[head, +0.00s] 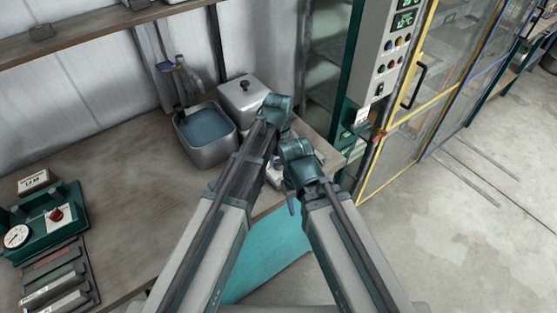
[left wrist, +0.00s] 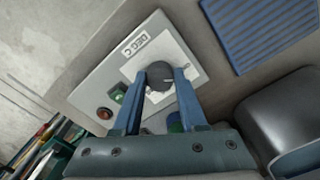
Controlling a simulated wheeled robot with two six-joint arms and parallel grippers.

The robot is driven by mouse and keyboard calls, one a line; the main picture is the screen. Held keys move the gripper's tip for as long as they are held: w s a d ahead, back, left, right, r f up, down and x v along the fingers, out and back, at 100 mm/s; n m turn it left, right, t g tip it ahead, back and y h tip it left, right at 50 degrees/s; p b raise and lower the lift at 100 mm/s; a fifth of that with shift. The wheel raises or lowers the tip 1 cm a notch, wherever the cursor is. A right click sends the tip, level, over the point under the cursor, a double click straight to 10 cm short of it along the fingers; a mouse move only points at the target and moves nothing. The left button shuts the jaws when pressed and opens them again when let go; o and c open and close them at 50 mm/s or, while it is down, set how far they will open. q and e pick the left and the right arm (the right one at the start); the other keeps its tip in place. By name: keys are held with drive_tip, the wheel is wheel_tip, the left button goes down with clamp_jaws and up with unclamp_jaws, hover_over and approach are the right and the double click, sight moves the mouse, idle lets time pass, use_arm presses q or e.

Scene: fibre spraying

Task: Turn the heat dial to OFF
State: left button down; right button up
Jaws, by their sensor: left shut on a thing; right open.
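The heat dial (left wrist: 158,76) is a dark grey round knob on a light grey control box (left wrist: 183,42) marked "DEG C". In the left wrist view my left gripper (left wrist: 160,84) has its two blue fingers on either side of the knob and is shut on it. The dial's scale is too small to read. In the head view my left gripper (head: 278,108) is the higher one, and the dial is hidden behind my arms. My right gripper (head: 298,163) is just below it, close to the left one, with its jaws open; its fingertips are hard to make out.
On the box are a green button (left wrist: 119,93) and a red button (left wrist: 104,113). In the head view, a water basin (head: 207,132) and a lidded metal container (head: 243,100) stand on the bench behind my grippers. A green case with a gauge (head: 45,224) sits far left. The bench middle is clear.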

sight(278, 162)
use_arm(q)
drive_tip(key=shift+n, duration=0.5)
drive_tip(key=shift+c, duration=2.2)
unclamp_jaws()
wheel_tip(278, 162, up, 14)
drive_tip(key=p, duration=1.4)
drive_tip(key=shift+f, duration=0.15)
